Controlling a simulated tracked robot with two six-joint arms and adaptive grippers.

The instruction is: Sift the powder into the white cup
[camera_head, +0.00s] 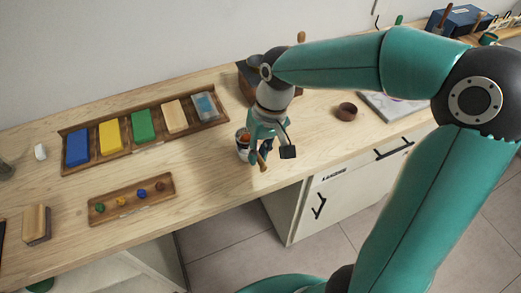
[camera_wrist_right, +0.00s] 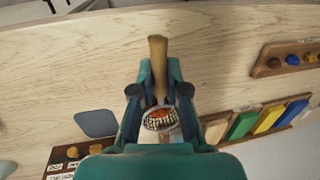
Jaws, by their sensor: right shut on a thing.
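My right gripper (camera_head: 262,150) is shut on the wooden handle of a small sifter (camera_wrist_right: 158,62); the handle's end also shows in the head view (camera_head: 263,163). Orange-red powder (camera_wrist_right: 160,117) shows between the fingers in the wrist view, inside a round rim with a toothed or mesh-like edge. The white cup (camera_head: 241,153) stands on the bench at the left of the gripper, with orange and dark matter at its top. The gripper hides part of it, and I cannot tell whether sifter and cup touch. My left gripper is not in view.
A wooden tray (camera_head: 64,138) with several coloured blocks lies behind left; a smaller tray (camera_head: 108,212) with coloured knobs lies in front of it. A dark box (camera_head: 246,80) is behind the gripper. A brown bowl (camera_head: 346,111) stands right.

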